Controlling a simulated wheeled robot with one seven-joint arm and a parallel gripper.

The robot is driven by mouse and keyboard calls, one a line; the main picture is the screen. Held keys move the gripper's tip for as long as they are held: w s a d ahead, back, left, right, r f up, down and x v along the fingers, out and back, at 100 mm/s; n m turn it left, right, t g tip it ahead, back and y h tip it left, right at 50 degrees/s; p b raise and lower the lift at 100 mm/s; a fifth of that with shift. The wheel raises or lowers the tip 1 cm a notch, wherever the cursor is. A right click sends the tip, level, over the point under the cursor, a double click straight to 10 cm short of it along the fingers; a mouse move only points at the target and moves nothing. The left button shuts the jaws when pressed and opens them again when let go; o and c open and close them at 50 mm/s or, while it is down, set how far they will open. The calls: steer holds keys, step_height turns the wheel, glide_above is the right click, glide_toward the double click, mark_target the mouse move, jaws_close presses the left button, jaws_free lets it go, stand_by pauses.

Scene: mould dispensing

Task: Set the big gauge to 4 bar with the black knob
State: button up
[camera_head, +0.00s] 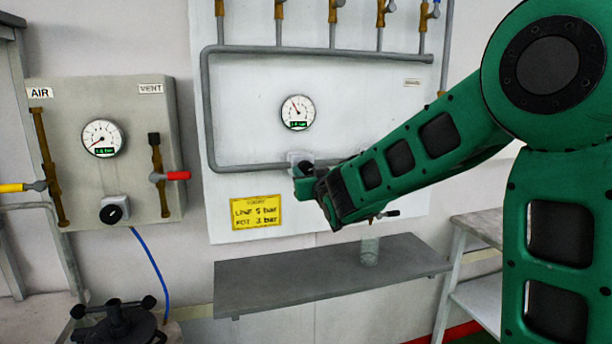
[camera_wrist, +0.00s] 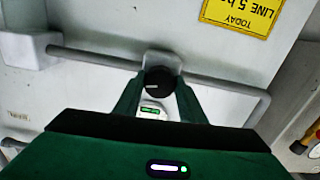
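The gauge (camera_head: 297,112) on the white board has a white dial, its needle pointing up and left, and a small green readout too fine to read surely. Below it, the black knob (camera_head: 305,166) sits on a pale mount on the board. In the wrist view, which is upside down, the knob (camera_wrist: 158,80) fills the space between the two green fingertips of my gripper (camera_wrist: 159,83), with no clear gap on either side. Part of the gauge (camera_wrist: 152,111) shows between the fingers, mostly hidden by the gripper body. In the head view my gripper (camera_head: 306,180) reaches the knob from the right.
A grey panel at left carries another gauge (camera_head: 103,138), another black knob (camera_head: 114,209) and a red-handled valve (camera_head: 178,176). A yellow note (camera_head: 257,212) reads line 5 bar, pot 3 bar. Grey pipe (camera_head: 240,169) runs beside the knob. A shelf (camera_head: 300,287) holds a clear cup (camera_head: 370,250).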

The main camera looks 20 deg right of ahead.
steer(key=shift+m, duration=2.5)
steer(key=o, duration=1)
steer(key=shift+o, duration=0.2)
steer(key=s, duration=1)
steer(key=shift+s, duration=0.35)
